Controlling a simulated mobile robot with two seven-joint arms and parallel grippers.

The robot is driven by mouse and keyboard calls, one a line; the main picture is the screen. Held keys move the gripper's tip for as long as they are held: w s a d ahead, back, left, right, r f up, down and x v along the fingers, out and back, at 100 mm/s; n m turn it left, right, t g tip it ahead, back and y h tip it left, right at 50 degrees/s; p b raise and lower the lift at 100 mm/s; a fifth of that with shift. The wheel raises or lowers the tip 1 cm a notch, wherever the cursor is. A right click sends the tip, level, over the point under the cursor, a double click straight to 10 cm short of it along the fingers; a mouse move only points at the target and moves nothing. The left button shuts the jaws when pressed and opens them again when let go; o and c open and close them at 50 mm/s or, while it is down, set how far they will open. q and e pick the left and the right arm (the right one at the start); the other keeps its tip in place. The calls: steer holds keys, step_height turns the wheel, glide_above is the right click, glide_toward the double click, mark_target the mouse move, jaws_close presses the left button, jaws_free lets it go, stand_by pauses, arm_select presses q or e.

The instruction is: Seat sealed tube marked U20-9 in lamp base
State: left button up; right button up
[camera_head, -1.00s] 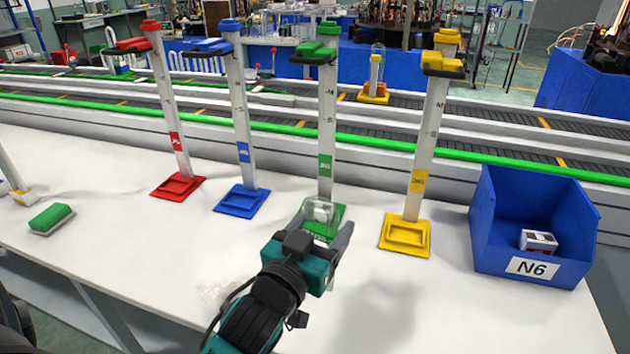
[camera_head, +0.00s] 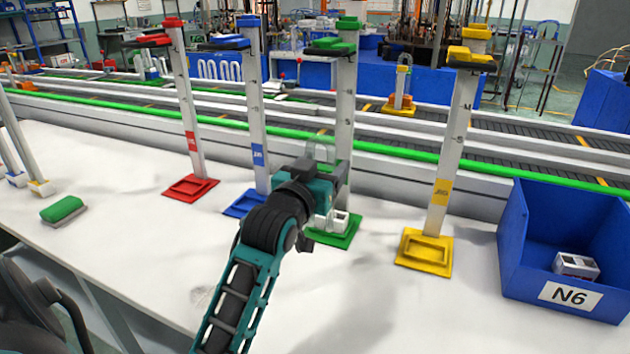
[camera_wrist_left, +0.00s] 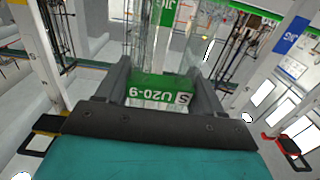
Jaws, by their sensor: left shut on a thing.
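My left gripper (camera_head: 322,178) is in front of the lower part of the green-topped post. In the left wrist view, the gripper (camera_wrist_left: 160,85) is shut on a clear glass tube (camera_wrist_left: 153,40) with a green label reading U20-9, upside down in that view. The tube's clear rounded top (camera_head: 321,150) shows above the gripper in the head view. A small white block (camera_head: 340,220), possibly the lamp base, stands on the green foot plate (camera_head: 335,238) just below the gripper. The tube's lower end is hidden. My right gripper is not in view.
Red (camera_head: 191,188), blue (camera_head: 243,205) and yellow (camera_head: 424,265) foot plates carry tall posts alongside. A blue crate marked N6 (camera_head: 515,250) holds a grey-white block (camera_head: 576,265). A green pad (camera_head: 62,208) lies at left. The front white table is clear.

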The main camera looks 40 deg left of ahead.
mark_target(340, 158)
arm_select(q)
steer(key=b+x, duration=0.2)
steer(key=x, duration=0.3)
steer(key=shift+f, duration=0.1)
steer(key=shift+x, duration=0.85)
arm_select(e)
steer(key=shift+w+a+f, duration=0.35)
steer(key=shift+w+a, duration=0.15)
arm_select(q)
steer(key=shift+f, duration=0.25)
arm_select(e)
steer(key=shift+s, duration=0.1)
arm_select(q)
steer(key=shift+p, duration=1.1)
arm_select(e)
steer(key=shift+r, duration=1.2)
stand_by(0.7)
arm_select(q)
steer(key=shift+f+b, duration=0.45)
steer(key=shift+f, duration=0.55)
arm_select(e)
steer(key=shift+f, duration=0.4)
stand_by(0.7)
arm_select(q)
steer(key=o, duration=1.4)
